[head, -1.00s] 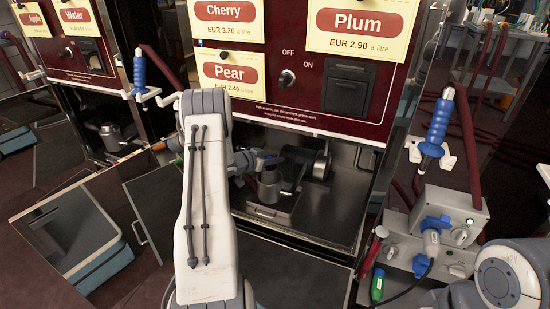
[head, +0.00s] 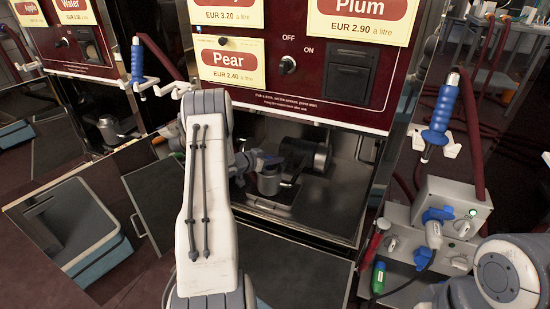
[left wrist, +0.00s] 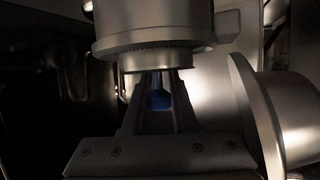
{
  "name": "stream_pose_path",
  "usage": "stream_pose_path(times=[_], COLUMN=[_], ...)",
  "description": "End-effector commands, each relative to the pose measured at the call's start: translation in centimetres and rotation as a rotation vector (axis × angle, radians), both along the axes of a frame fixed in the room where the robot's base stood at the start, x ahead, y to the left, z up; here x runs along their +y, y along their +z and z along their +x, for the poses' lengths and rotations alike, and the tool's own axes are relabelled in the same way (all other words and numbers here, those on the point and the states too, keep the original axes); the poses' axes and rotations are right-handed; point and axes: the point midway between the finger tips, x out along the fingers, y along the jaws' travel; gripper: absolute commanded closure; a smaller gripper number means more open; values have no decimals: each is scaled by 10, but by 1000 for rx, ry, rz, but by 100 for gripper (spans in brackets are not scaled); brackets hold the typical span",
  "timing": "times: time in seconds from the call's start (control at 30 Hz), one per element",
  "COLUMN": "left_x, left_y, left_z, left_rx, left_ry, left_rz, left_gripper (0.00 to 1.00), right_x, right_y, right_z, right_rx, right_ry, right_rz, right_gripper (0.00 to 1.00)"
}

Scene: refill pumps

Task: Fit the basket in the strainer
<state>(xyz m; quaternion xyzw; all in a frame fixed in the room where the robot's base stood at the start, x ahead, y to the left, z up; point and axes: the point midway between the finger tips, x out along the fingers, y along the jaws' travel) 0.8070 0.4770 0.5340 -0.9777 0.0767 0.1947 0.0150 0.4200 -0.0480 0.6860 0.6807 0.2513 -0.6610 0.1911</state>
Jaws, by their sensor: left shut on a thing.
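My left gripper (head: 264,161) reaches into the open bay below the Pear panel, close over a grey metal strainer pot (head: 268,184). In the left wrist view its fingers (left wrist: 158,85) are shut on a small part at the end of a metal cylinder with a finely toothed rim (left wrist: 155,38). I take the held thing to be the basket, but dim light hides its shape. A blue spot (left wrist: 160,100) shows between the fingers. I cannot tell whether any of the basket is inside the pot. My right gripper is out of view.
A round metal pump body (head: 308,154) stands right beside the pot, and also shows close to the fingers in the left wrist view (left wrist: 285,110). The bay's side walls and the red panel (head: 300,92) above are tight. A grey socket box (head: 450,208) stands at the right.

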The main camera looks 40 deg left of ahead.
Motion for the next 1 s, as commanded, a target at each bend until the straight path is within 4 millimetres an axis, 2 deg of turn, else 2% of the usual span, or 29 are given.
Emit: stream_pose_path(times=[0.43, 0.47, 0.5, 0.53, 0.87, 1.0], left_x=[0, 0, 0, 0, 0, 3], left_y=[-19, -17, -17, -17, -17, -10], left_z=[0, 0, 0, 0, -1, -13], left_rx=[-1, -2, -1, -1, 1, 1], left_ry=[0, -1, -1, 0, 0, 1], left_rz=[1, 2, 2, 1, 0, 0], left_gripper=[100, 63, 47, 39, 39, 39], right_x=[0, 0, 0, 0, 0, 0], right_y=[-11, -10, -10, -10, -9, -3], right_z=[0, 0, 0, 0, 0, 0], right_rx=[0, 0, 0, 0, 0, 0], right_ry=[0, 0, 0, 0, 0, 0], right_rz=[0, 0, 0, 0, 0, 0], right_gripper=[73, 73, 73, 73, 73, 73])
